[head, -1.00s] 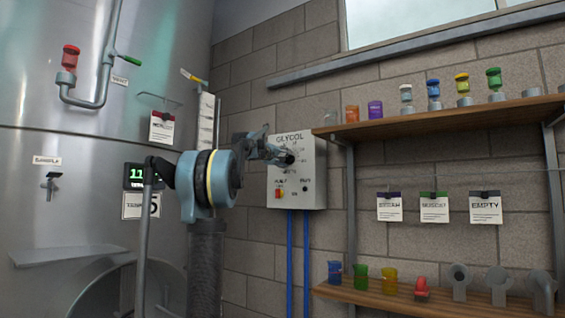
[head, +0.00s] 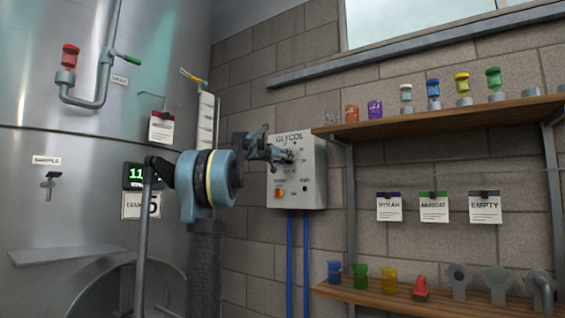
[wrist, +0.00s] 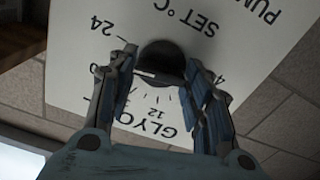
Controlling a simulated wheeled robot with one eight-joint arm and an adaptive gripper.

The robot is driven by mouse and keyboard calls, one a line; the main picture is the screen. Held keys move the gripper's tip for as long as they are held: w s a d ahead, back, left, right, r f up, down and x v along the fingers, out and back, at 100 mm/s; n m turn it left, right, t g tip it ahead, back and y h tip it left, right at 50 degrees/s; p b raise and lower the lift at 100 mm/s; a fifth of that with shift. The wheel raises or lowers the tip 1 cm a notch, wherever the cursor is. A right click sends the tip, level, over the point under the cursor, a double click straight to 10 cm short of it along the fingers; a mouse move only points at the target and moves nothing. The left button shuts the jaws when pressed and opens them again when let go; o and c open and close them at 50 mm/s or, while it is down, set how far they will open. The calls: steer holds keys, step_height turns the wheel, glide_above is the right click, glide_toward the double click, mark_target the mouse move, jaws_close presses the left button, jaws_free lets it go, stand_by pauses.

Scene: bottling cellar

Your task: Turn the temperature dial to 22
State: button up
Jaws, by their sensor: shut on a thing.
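The temperature dial (wrist: 165,58) is a dark round knob on the white glycol control box (head: 312,165). A short pale mark shows on the dial's lower left, towards the left finger. I cannot tell which number it points to. My gripper (wrist: 161,80) is shut on the dial, one finger on each side. In the head view my gripper (head: 285,157) covers the dial.
A red-and-yellow switch (head: 280,193) sits low on the box. Blue pipes (head: 290,250) run down below it. The upper shelf (head: 440,117) with jars and the lower shelf (head: 380,298) are to the right. A steel tank (head: 60,200) stands left.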

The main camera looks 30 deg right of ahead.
steer(key=shift+w+a, duration=0.1)
steer(key=shift+w, duration=0.05)
stand_by(0.4)
steer(key=o, duration=1.1)
steer(key=shift+w, duration=0.1)
steer(key=v, duration=1.2)
steer(key=shift+f, duration=0.1)
